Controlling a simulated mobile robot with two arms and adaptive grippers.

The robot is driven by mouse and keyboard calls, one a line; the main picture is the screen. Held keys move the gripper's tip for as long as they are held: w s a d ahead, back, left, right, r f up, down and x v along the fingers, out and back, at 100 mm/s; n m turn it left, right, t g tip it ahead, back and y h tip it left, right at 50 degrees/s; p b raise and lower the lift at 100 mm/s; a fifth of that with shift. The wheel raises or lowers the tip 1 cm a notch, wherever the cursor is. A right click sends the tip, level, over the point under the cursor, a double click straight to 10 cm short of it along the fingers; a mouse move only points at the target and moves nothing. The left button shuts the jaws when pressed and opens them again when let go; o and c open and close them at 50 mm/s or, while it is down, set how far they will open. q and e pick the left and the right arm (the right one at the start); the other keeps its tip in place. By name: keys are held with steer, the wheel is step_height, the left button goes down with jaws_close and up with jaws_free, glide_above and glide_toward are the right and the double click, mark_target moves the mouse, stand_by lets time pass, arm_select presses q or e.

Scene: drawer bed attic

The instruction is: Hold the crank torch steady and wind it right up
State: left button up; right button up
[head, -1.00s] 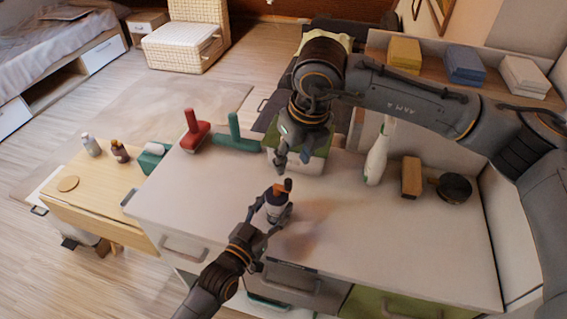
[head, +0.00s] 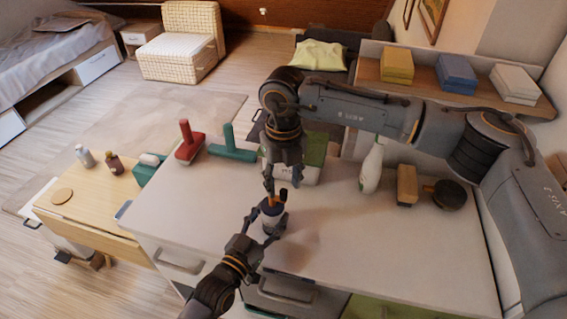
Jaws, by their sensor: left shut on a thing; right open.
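The crank torch (head: 272,216), a small dark-blue and white body with an orange part on top, stands upright on the white counter (head: 350,245). My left gripper (head: 266,225) is shut on its body from the near side, one finger on each side. My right gripper (head: 271,192) points down from above, open, with its fingertips right at the torch's top beside the orange part. The fingers partly hide the crank, and I cannot tell whether they touch it.
A white spray bottle (head: 372,165), a tan block (head: 406,185) and a dark round object (head: 446,194) stand to the right.

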steer(key=shift+f, duration=1.3)
steer(key=shift+c, duration=0.5)
jaws_close()
steer(key=shift+w, duration=0.15)
steer(key=shift+w, duration=0.85)
steer(key=shift+w+a, duration=0.75)
steer(key=shift+w, duration=0.15)
